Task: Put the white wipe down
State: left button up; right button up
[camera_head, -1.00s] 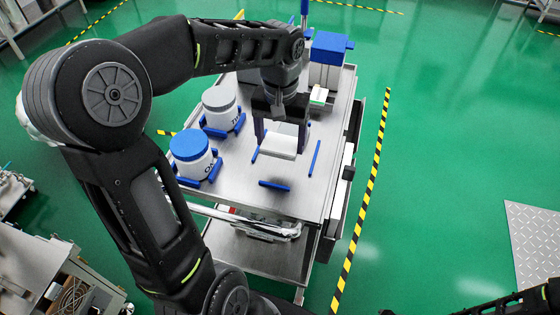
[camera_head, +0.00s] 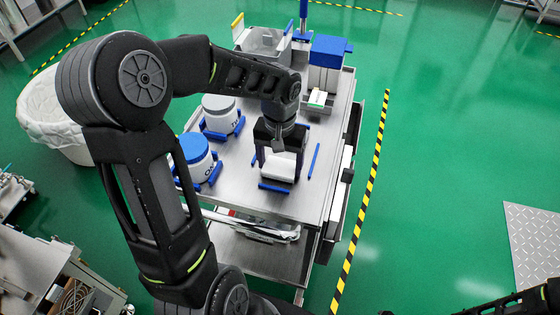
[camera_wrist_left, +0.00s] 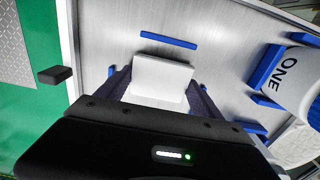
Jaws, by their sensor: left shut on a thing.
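The white wipe (camera_head: 279,167) is a folded white block between the fingers of my left gripper (camera_head: 278,165). My left gripper is shut on it, low over the steel cart top (camera_head: 303,194), between short blue bars. In the left wrist view the wipe (camera_wrist_left: 160,80) sits between the two dark fingers, with a blue bar (camera_wrist_left: 169,40) beyond it. I cannot tell whether the wipe touches the cart top. My right gripper is not clearly seen; only a piece of dark arm shows at the lower right of the head view.
Two white jars stand left of the gripper: one with a blue lid (camera_head: 194,147), one with a white lid (camera_head: 219,104). A blue bar (camera_head: 314,159) lies to the right.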

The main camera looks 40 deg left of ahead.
aim_at(279, 167)
pick_arm(q)
jog(key=shift+f, duration=0.2)
jog(key=o, duration=1.2)
jog(key=shift+r, duration=0.1)
jog(key=shift+r, duration=0.1)
notch_tip(279, 167, up, 12)
jog(key=shift+b, duration=0.4)
jog(key=shift+s, duration=0.1)
